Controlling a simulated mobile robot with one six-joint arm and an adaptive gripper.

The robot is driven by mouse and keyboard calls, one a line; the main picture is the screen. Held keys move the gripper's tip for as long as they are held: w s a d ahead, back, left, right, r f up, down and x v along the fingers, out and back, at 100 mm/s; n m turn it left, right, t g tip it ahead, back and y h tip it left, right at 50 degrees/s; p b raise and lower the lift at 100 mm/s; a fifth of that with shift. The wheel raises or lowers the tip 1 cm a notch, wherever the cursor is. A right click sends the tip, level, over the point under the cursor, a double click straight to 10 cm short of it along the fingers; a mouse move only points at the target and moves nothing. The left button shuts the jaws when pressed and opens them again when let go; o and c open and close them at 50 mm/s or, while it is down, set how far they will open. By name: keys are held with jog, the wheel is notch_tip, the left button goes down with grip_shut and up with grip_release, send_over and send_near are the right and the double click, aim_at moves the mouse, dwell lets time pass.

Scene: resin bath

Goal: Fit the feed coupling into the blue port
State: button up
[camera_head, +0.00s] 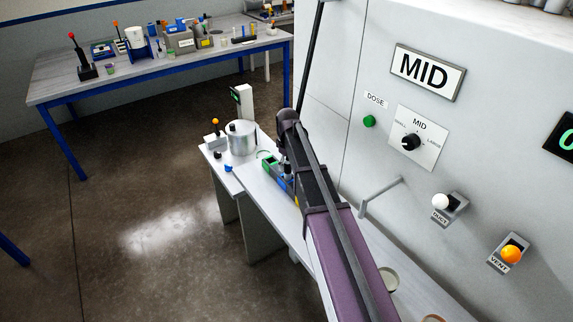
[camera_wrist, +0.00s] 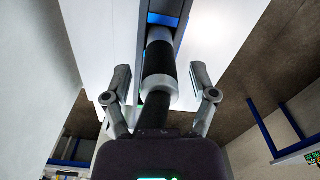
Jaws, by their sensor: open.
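My gripper (camera_wrist: 160,76) is open in the wrist view, one finger on each side of a cylinder with black and white bands (camera_wrist: 160,62). The cylinder looks like the feed coupling. A gap shows between it and each finger. Its upper end meets a grey part with a blue strip (camera_wrist: 165,19); I cannot tell whether it is seated there. In the head view my arm covers the gripper and the coupling. A blue fixture (camera_head: 278,180), perhaps the blue port, shows beside the arm, with a green one (camera_head: 269,160) behind it.
A cluttered blue-legged table (camera_head: 60,88) is behind; open floor lies left.

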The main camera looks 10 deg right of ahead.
jog(key=shift+r+p, duration=5.4)
jog(key=shift+r, duration=0.2)
jog(key=s+m, duration=0.7)
jog(key=s, duration=1.8)
jog(key=shift+s, duration=0.15)
jog(key=shift+s+a, duration=0.1)
